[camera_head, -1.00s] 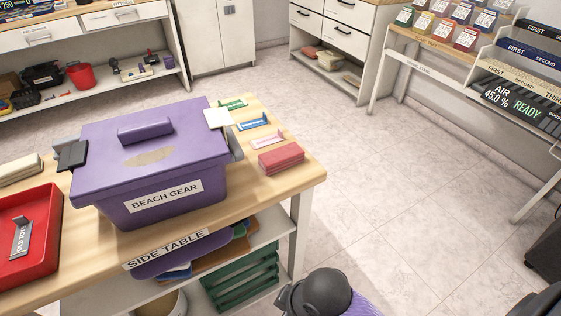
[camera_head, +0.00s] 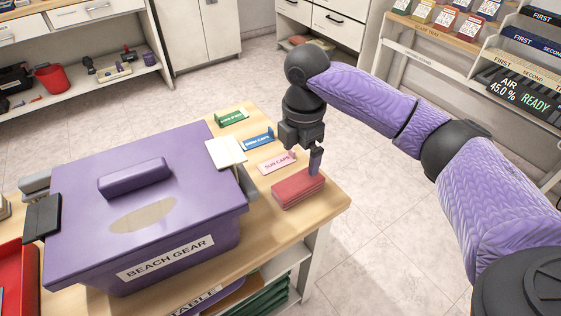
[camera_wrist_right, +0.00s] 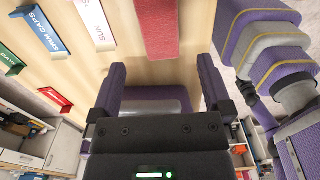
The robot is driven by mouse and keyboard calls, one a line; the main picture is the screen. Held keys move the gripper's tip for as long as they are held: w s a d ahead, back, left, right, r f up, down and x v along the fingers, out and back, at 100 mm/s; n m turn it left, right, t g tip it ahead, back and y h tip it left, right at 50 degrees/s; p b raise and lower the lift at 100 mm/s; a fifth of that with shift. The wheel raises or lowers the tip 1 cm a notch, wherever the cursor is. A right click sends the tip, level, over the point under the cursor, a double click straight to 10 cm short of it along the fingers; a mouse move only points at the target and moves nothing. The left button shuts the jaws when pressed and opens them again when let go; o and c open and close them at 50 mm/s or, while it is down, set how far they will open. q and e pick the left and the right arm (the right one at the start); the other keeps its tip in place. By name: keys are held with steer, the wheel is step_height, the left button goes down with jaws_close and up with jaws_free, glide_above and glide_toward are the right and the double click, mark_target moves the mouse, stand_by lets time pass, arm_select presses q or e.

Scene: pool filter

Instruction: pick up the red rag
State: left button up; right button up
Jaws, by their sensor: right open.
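The red rag (camera_head: 298,188) is a folded, flat red cloth lying on the right end of the wooden table. It also shows in the right wrist view (camera_wrist_right: 158,28), cut off by the top edge. My right gripper (camera_head: 315,168) points down over the rag's back right part, close above it; in the head view I cannot tell whether it touches. In the right wrist view its two purple fingers (camera_wrist_right: 160,75) are wide apart with nothing held between them, and the rag lies beyond the tips. My left gripper is not in view.
A purple lidded "BEACH GEAR" box (camera_head: 180,225) fills the table left of the rag. Pink (camera_head: 276,162), blue (camera_head: 256,139) and green (camera_head: 231,117) label stands line the back. A white card (camera_head: 226,152) lies on the box corner. Floor beyond the table's right edge is clear.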

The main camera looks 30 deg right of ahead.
mark_target(299, 181)
steer(key=shift+w, duration=0.3)
steer(key=f+b, duration=0.2)
steer(key=f, duration=0.1)
steer(key=f+b, duration=0.1)
steer(key=shift+s+d+f, duration=0.1)
steer(key=shift+s+f, duration=0.2)
steer(key=shift+f, duration=0.05)
step_height(299, 181, down, 5)
steer(key=b, duration=0.3)
steer(key=shift+r, duration=0.2)
steer(key=shift+f, duration=0.25)
steer(key=shift+r, duration=0.25)
steer(key=c, duration=1.1)
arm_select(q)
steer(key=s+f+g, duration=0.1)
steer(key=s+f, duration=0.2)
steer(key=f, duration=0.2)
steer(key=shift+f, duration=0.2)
